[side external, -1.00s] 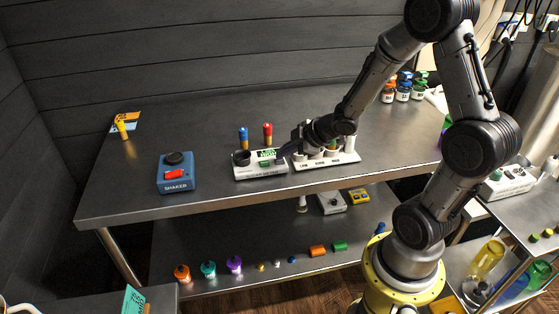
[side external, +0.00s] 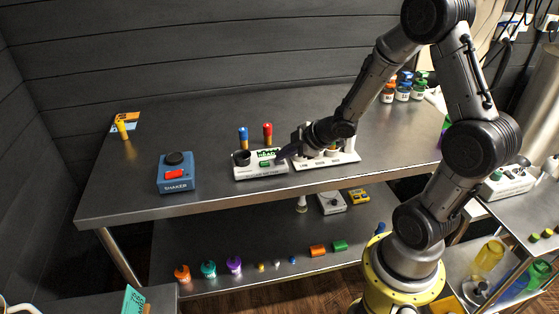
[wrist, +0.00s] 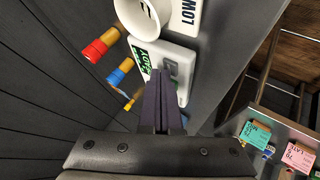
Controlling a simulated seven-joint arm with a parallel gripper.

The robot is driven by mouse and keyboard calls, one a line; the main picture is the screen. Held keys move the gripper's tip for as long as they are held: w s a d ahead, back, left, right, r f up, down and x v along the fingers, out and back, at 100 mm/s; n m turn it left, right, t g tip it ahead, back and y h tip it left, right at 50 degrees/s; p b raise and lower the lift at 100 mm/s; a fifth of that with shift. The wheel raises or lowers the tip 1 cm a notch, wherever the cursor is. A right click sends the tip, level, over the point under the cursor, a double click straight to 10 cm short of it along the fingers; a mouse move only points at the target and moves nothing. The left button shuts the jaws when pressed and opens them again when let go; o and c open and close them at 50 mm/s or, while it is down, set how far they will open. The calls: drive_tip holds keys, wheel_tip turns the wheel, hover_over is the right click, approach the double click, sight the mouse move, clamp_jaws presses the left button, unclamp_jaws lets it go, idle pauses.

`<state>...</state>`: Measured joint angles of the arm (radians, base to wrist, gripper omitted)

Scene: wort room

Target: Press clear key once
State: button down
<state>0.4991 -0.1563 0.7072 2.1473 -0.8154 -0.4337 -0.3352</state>
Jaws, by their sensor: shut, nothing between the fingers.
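A white bench instrument (side external: 250,174) stands on the upper steel bench, with a small green-lit display (side external: 267,154) and a round dark well at its left end. A small greenish key (side external: 265,163) shows below the display; its label is too small to read. In the wrist view, the white instrument (wrist: 181,53) lies under my fingers. Its display (wrist: 141,64) seems to read READY, and the key area (wrist: 173,68) is partly hidden by my fingers. My gripper (side external: 281,156) is shut and empty, its tips just over the instrument's right part. Contact cannot be told. My gripper (wrist: 160,76) also shows in the wrist view.
A white rack (side external: 327,162) stands right of the instrument, partly behind my arm. Blue (side external: 243,138) and red (side external: 267,134) capped tubes stand behind it. A blue shaker (side external: 176,173) is at left. The bench between the shaker and a yellow item (side external: 122,126) is clear.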

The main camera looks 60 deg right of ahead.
sight(284, 163)
drive_tip(key=shift+r, duration=0.1)
idle(0.4)
drive_tip(key=shift+r, duration=0.65)
drive_tip(key=shift+r, duration=0.15)
drive_tip(key=shift+r, duration=2.35)
drive_tip(key=shift+a, duration=0.1)
